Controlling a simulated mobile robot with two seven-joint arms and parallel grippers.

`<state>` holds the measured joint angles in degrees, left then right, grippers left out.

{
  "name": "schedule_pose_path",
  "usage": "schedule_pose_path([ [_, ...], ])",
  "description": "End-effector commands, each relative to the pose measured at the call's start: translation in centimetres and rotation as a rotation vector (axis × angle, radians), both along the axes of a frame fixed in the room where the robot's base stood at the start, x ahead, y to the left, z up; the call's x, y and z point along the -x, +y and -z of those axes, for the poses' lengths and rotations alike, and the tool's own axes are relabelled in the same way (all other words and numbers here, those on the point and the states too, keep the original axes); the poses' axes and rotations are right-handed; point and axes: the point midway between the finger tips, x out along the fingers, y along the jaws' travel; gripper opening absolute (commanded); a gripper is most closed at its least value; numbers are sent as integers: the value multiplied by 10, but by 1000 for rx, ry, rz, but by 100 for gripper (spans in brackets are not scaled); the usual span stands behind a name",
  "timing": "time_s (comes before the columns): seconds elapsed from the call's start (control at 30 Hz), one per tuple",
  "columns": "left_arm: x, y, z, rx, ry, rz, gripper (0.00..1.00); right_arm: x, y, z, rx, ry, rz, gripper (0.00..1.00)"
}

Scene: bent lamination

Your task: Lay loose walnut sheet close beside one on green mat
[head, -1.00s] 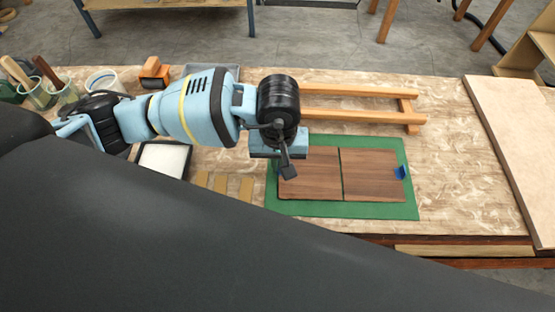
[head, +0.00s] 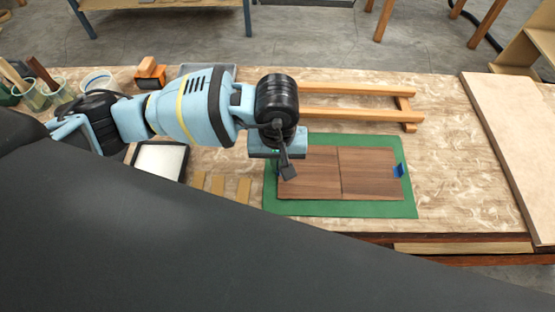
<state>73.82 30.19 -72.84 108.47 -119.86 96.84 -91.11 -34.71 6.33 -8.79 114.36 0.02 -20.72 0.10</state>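Two walnut sheets lie flat on the green mat (head: 345,209). The left walnut sheet (head: 312,180) and the right walnut sheet (head: 368,172) are side by side, with only a thin dark line between their facing edges. The right sheet has a piece of blue tape (head: 398,170) at its right edge. My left gripper (head: 287,172) points down at the left part of the left sheet, and a dark finger shows over it. The gripper body hides that sheet's upper left corner, and I cannot see whether the fingers hold it. My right gripper is not in view.
A wooden frame (head: 350,115) lies behind the mat. A pale board (head: 510,140) lies on the right. Small tan strips (head: 244,190) and a white-topped tray (head: 160,160) are left of the mat. The bench between mat and board is clear.

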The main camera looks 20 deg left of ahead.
Motion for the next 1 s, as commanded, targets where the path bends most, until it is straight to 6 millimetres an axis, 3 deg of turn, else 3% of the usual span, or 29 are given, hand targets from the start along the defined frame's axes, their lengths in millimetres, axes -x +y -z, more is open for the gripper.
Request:
schedule_pose_path([
  [1.0, 0, 0, 1, 1, 0, 0, 0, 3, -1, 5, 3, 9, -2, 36],
])
